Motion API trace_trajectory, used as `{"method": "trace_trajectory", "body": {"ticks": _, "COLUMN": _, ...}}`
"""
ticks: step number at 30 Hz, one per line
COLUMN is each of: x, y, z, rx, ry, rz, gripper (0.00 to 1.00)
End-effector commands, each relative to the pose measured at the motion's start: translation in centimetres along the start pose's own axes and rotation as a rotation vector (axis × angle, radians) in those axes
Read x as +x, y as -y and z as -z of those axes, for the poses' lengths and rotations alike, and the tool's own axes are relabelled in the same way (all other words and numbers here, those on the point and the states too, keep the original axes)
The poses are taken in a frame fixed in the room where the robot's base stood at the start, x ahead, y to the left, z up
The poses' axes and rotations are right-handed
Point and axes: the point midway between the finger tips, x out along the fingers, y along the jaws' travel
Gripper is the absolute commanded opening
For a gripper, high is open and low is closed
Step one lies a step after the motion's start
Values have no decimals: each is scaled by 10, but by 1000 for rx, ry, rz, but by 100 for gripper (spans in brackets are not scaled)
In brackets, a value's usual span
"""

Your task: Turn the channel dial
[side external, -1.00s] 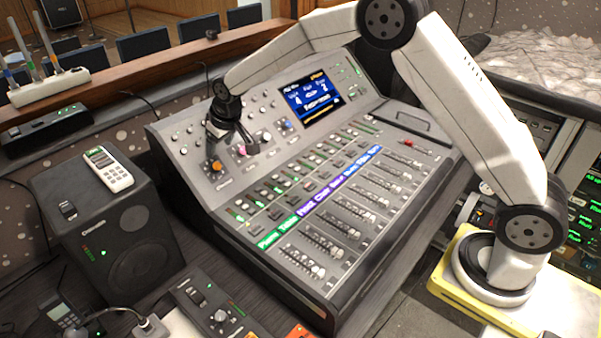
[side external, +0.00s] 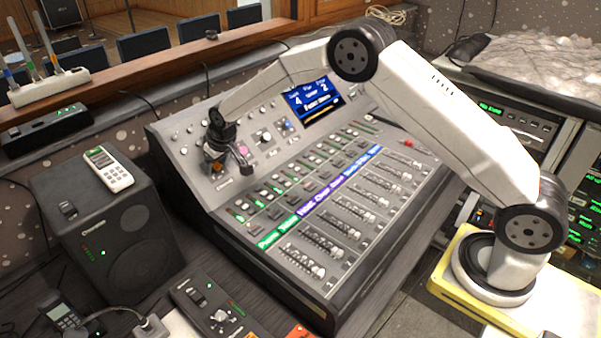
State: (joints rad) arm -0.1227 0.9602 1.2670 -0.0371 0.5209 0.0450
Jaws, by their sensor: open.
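The mixing console (side external: 185,160) has a sloped upper panel with several knobs. An orange knob (side external: 217,168) sits at the panel's lower left, and a pink knob (side external: 244,150) lies just right of it. Which knob is the channel dial I cannot tell. My gripper (side external: 220,165) is open and over the orange knob, with its fingers partly hiding it. Whether the fingers touch the knob I cannot tell.
Rows of faders (side external: 325,245) run along the console's lower face, below a lit blue screen (side external: 313,97). A speaker (side external: 130,240) carrying a white remote (side external: 109,169) stands at the left. A wooden ledge (side external: 150,75) runs behind.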

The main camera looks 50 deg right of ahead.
Motion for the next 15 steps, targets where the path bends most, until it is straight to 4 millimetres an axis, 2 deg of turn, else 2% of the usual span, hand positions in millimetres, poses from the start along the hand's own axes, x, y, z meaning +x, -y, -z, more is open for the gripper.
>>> {"method": "trace_trajectory", "body": {"ticks": 10, "x": 3, "y": 0, "z": 0, "rx": 0, "ry": 0, "rz": 0, "gripper": 72}}
{"method": "trace_trajectory", "body": {"ticks": 11, "x": 3, "y": 0, "z": 0, "rx": 0, "ry": 0, "rz": 0, "gripper": 69}}
{"method": "trace_trajectory", "body": {"ticks": 15, "x": 3, "y": 0, "z": 0, "rx": 0, "ry": 0, "rz": 0, "gripper": 25}}
